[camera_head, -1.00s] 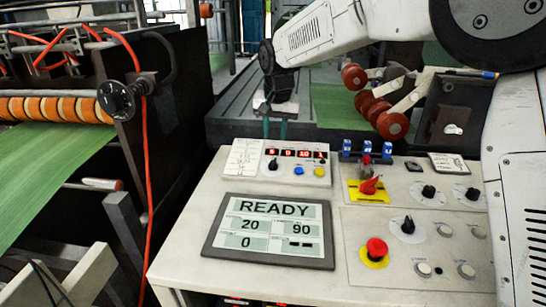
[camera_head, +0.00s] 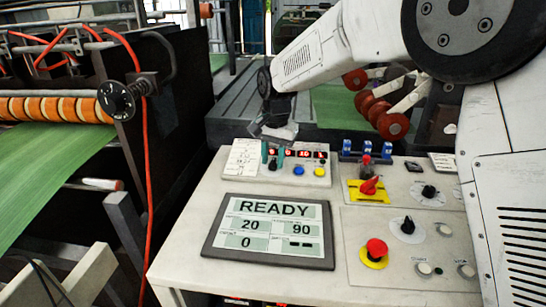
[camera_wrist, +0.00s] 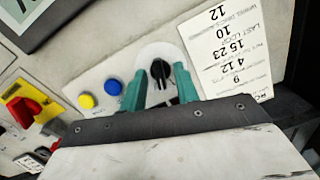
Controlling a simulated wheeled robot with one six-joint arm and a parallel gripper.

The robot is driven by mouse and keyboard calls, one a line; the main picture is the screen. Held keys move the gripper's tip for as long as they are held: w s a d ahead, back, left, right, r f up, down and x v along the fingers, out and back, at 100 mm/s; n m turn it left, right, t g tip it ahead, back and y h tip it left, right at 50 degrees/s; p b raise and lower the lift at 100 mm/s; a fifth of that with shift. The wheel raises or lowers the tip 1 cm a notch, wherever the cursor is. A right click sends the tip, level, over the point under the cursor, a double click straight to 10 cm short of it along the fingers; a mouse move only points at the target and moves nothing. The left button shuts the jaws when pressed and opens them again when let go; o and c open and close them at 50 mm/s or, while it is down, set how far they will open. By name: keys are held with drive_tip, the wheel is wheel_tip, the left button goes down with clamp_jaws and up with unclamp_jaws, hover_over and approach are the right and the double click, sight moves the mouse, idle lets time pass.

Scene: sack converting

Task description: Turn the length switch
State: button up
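The black switch knob (camera_head: 272,165) sits on a white disc at the left of the small raised panel (camera_head: 318,181), below its red digit readout. In the wrist view the knob (camera_wrist: 160,70) lies between the teal fingers of my gripper (camera_wrist: 161,77), which are apart with visible gaps on both sides. In the head view my gripper (camera_head: 273,155) reaches down from behind the panel, its fingertips just over the knob. Whether the fingers are level with the knob or above it, I cannot tell.
Blue (camera_wrist: 114,87) and yellow (camera_wrist: 86,101) buttons lie beside the knob. A white printed card (camera_head: 243,157) is on its other side. The READY screen (camera_head: 268,232), red rotary switch (camera_head: 370,185) and red mushroom button (camera_head: 376,248) share the console.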

clamp_jaws()
drive_tip(key=shift+n, duration=0.3)
drive_tip(key=shift+a+n+h, duration=0.1)
drive_tip(key=shift+n+h, duration=0.5)
drive_tip(key=shift+n, duration=2)
unclamp_jaws()
